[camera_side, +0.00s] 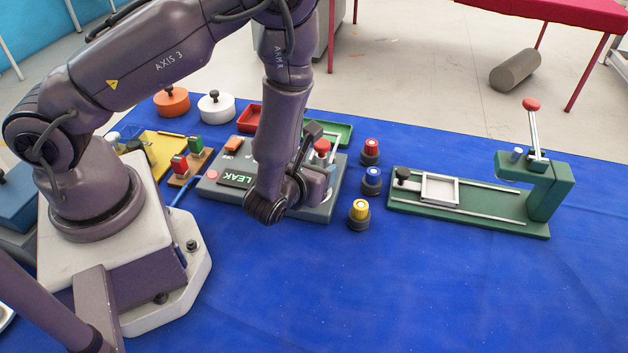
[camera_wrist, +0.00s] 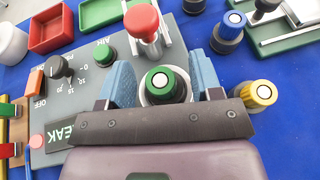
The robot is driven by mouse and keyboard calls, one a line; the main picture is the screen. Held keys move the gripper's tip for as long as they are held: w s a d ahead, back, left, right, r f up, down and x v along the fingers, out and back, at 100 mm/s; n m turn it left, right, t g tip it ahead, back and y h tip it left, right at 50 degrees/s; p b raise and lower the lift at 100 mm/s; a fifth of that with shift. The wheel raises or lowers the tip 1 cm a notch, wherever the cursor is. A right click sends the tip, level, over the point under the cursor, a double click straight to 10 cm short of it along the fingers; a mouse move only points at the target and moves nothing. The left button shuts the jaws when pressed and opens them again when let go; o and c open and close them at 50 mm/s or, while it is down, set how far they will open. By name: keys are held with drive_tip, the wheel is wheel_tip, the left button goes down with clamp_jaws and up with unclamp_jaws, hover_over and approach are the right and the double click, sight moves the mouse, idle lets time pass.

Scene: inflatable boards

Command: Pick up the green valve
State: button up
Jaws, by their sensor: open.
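The fingers are apart, one on each side of the valve. I cannot tell whether either finger touches it. The valve's lower part is partly hidden by the dark bar of my gripper. In the side view my arm hides the valve, and the fingertips cannot be made out.
The grey panel (camera_side: 322,212) carries a red-topped lever (camera_wrist: 142,20), a green button (camera_wrist: 103,49) and a dial. A blue-topped valve (camera_side: 371,181), a yellow one (camera_side: 358,213) and a red one (camera_side: 371,147) stand beside it. A green clamp fixture (camera_side: 480,213) is at right; the front mat is clear.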

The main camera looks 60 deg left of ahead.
drive_tip(key=shift+w+a, duration=0.1)
drive_tip(key=shift+f, duration=0.1)
clamp_jaws()
